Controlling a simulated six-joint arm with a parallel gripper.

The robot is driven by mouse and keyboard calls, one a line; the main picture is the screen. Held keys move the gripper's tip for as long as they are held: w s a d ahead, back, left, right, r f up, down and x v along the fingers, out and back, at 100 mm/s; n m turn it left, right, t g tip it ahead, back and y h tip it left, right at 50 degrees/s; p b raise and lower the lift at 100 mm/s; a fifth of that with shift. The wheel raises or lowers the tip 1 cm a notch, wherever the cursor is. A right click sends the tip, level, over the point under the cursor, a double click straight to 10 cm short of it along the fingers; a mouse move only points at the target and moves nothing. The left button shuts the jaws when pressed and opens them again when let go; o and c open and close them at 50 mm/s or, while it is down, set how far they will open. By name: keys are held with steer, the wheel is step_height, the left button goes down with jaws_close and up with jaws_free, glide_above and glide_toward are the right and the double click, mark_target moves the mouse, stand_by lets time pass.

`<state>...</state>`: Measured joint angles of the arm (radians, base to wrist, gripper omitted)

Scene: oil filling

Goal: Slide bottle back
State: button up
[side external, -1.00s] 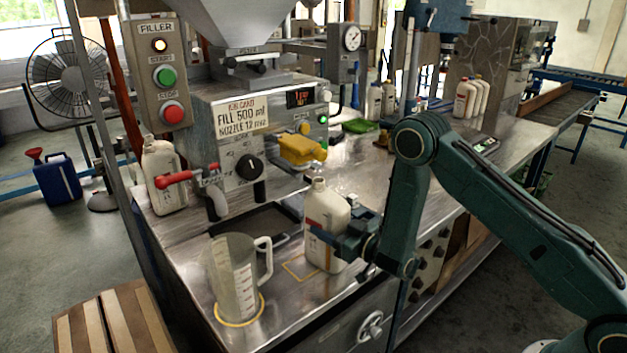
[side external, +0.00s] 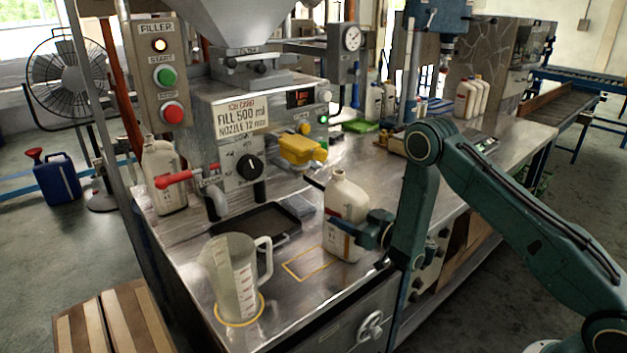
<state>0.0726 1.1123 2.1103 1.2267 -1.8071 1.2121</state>
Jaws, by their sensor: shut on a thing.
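The white bottle (side external: 346,212) stands upright on the steel bench, open at the top, with a printed label low on its side. It is right of the yellow outlined square (side external: 306,264) on the bench, which shows bare. My gripper (side external: 352,234) is shut on the bottle from the right, low on its body. The far finger is partly hidden by the bottle. The filling machine (side external: 240,125) with its yellow-covered part (side external: 302,150) stands behind and left of the bottle.
A clear measuring jug (side external: 235,278) stands on a yellow ring at the front left. A dark drip tray (side external: 250,230) lies left of the bottle. Another white bottle (side external: 163,178) stands at the far left.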

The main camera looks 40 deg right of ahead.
steer(key=o, duration=1.4)
steer(key=shift+s, duration=0.2)
steer(key=shift+s+d, duration=0.2)
steer(key=shift+s, duration=0.95)
steer(key=shift+s+d, duration=0.2)
steer(key=shift+s, duration=1)
steer(key=shift+s+d, duration=0.2)
steer(key=shift+s, duration=0.95)
steer(key=shift+d, duration=0.1)
